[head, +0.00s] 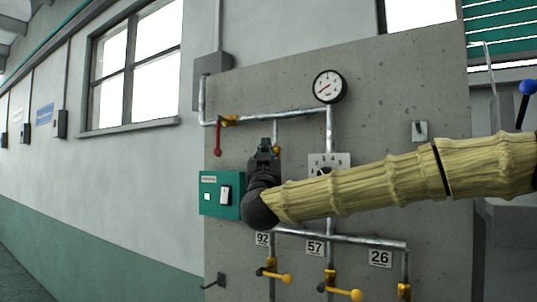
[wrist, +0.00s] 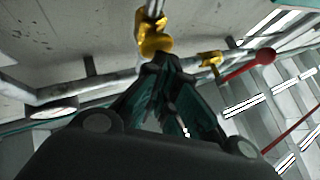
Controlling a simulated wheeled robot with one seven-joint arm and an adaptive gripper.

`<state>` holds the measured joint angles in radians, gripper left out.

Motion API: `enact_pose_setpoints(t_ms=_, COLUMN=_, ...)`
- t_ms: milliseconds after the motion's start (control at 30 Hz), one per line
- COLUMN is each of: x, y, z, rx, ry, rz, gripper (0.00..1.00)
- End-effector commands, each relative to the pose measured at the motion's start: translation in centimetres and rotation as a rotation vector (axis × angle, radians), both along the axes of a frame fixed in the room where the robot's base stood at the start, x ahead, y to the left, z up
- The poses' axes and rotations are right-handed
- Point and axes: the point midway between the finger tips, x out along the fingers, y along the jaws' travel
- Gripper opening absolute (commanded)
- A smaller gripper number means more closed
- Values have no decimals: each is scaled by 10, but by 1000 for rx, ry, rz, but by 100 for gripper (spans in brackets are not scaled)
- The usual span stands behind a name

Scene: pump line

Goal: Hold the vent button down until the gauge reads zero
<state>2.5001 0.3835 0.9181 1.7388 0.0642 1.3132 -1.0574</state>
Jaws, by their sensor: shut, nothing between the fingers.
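The round white gauge (head: 329,86) is on the upper pipe in the head view. Its red needle slants to the lower left, but the figures are too small to read. My gripper (head: 264,143) points up in front of the concrete panel, left of the short branch pipe. In the wrist view my gripper (wrist: 163,62) is shut and empty, its tips just below a brass fitting (wrist: 154,36) on a pipe end. I cannot tell whether they touch it. The fitting partly shows in the head view (head: 277,150). I cannot make out a separate vent button.
A red-handled valve (head: 217,139) hangs left of my gripper; its handle also shows in the wrist view (wrist: 258,60). A green switch box (head: 209,197) is close at left. Yellow-handled valves (head: 278,276) sit below. A selector plate (head: 340,160) is behind my arm.

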Motion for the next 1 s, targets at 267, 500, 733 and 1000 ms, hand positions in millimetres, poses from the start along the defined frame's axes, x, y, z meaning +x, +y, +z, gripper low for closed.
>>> enact_pose_setpoints(t_ms=267, x=0, y=-1, z=0, rx=1, ry=0, rz=-1, gripper=0)
enact_pose_setpoints(t_ms=500, x=-7, y=4, z=-1, rx=1, ry=0, rz=-1, gripper=0)
enact_pose_setpoints(t_ms=733, x=-15, y=11, z=-1, rx=0, ry=-1, rz=0, gripper=0)
enact_pose_setpoints(t_ms=1000, x=-16, y=11, z=-1, rx=1, ry=0, rz=-1, gripper=0)
